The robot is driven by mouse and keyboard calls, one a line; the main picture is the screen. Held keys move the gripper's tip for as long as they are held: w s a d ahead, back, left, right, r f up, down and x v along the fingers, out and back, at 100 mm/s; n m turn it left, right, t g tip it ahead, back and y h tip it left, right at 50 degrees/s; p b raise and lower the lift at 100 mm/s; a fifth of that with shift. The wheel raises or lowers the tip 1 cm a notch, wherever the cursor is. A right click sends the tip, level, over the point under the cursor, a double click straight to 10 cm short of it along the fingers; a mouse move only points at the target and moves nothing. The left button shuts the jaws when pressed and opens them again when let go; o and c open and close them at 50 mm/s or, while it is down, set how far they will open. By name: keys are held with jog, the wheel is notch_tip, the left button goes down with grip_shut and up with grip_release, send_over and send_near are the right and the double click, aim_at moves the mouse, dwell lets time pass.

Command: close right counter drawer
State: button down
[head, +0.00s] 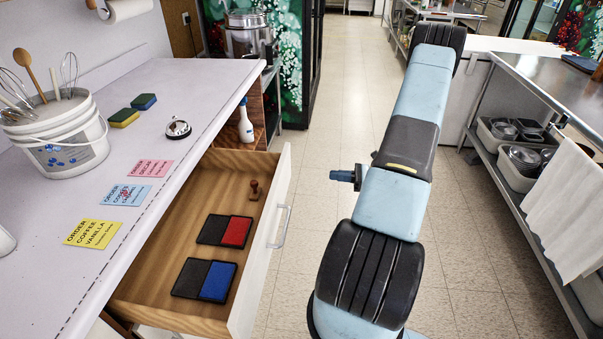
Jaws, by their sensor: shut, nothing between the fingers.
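The right counter drawer (208,166) stands pulled out from under the white counter in the head view, at left of centre. Its pale front (256,268) faces the aisle and carries a metal handle (284,228). Inside the drawer lie a black and red ink pad (235,232), a black and blue ink pad (216,281) and a small wooden stamp (254,190). My gripper (333,175) pokes out to the left from behind my arm. It is shut and empty, to the right of the drawer front and apart from it in the picture. Its rear is hidden by my arm.
A spray bottle (245,122) stands beyond the drawer. The tiled aisle (345,80) is clear. A steel table (545,80) runs along the right.

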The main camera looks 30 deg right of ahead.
aim_at(288, 171)
jog(key=x, duration=1.3)
jog(key=shift+w+a, duration=0.25)
jog(key=shift+a, duration=0.1)
jog(key=shift+w, duration=0.1)
